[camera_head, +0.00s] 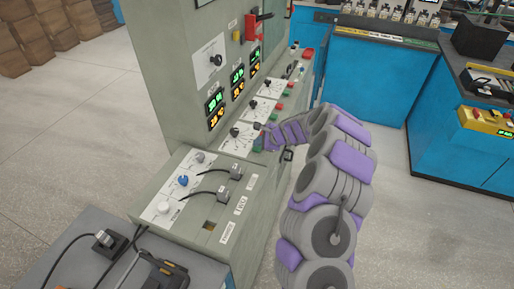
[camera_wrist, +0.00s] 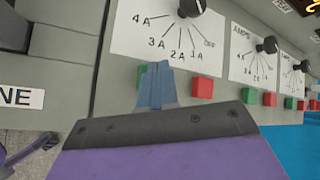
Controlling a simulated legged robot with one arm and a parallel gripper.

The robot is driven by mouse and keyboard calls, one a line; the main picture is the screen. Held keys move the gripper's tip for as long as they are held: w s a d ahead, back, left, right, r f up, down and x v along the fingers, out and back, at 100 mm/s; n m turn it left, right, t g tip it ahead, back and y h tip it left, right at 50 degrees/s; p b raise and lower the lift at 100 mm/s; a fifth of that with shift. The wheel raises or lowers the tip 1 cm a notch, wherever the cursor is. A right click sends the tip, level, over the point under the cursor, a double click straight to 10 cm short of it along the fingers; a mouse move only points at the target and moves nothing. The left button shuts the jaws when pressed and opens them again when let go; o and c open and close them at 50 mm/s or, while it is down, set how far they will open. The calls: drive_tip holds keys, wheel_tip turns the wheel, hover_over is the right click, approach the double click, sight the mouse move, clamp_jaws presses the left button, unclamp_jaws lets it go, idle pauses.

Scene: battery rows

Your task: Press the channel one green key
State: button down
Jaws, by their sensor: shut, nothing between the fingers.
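In the wrist view, a green key (camera_wrist: 141,75) and a red key (camera_wrist: 202,88) sit below the nearest amp dial (camera_wrist: 190,7). No channel number is readable there, so I cannot tell for certain that this is channel one. My gripper (camera_wrist: 159,68) is shut and empty. Its blue-grey fingertips overlap the right side of that green key in the picture and hide part of it. I cannot tell whether they touch it. In the head view, my gripper (camera_head: 262,138) is at the sloped grey console's key row, and the arm hides part of that area.
More dials with green (camera_wrist: 250,95) and red (camera_wrist: 270,99) keys continue to the right in the wrist view. The head view shows lit displays (camera_head: 214,102), a lower panel with knobs (camera_head: 183,181) and cable plugs, and blue benches (camera_head: 370,80). Floor is clear between console and benches.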

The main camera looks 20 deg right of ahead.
sight(259, 148)
drive_tip(key=shift+f, duration=0.45)
idle(0.5)
idle(0.3)
drive_tip(key=shift+r+p, duration=0.6)
drive_tip(key=shift+r, duration=0.25)
drive_tip(key=shift+r, duration=0.1)
wheel_tip(259, 148, up, 5)
drive_tip(key=p, duration=0.4)
idle(0.6)
